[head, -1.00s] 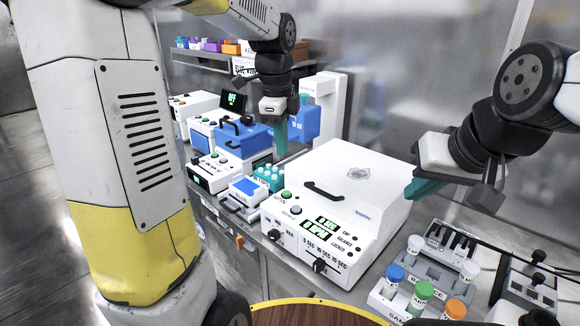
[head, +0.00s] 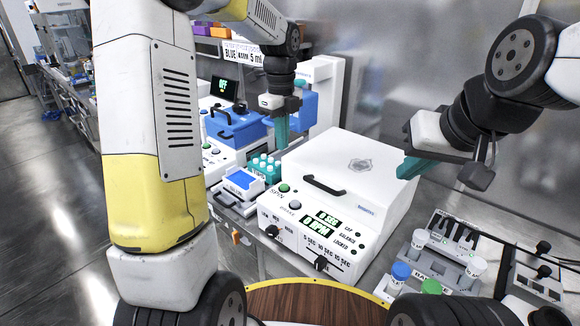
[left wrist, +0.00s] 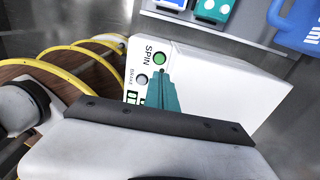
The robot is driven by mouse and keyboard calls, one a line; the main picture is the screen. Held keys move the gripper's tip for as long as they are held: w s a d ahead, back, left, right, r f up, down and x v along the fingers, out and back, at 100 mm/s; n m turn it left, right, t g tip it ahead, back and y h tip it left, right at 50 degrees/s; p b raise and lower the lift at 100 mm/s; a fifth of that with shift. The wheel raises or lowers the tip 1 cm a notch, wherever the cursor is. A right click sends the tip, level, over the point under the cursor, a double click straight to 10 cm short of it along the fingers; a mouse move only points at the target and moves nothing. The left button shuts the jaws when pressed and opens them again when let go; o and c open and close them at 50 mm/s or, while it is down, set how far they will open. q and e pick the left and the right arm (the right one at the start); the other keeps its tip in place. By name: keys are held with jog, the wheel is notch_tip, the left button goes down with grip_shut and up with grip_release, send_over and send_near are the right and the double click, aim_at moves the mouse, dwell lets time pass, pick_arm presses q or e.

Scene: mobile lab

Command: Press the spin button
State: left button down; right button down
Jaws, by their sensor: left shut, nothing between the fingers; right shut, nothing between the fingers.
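The white centrifuge (head: 345,165) has a closed lid with a black handle. Its green spin button (head: 284,188) is on the front panel's upper left, labelled SPIN, above a grey brake button (head: 295,205). My left gripper (head: 282,145) is shut and empty, pointing down behind and above the spin button, apart from it. In the left wrist view the spin button (left wrist: 159,58) shows just beyond the teal fingertips (left wrist: 162,72), and the brake button (left wrist: 142,79) is left of them. My right gripper (head: 408,170) is shut and empty near the lid's right side.
A teal tube rack (head: 263,167) and a small blue-topped device (head: 242,184) stand left of the centrifuge. Blue-lidded equipment (head: 235,125) is behind them. Racks with capped tubes (head: 440,262) stand at the right. A round wooden top (head: 310,303) is in front.

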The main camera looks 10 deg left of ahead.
aim_at(284, 186)
pick_arm(q)
jog(key=f, duration=1.2)
jog(key=shift+s+d, duration=0.1)
jog(key=shift+s, duration=0.1)
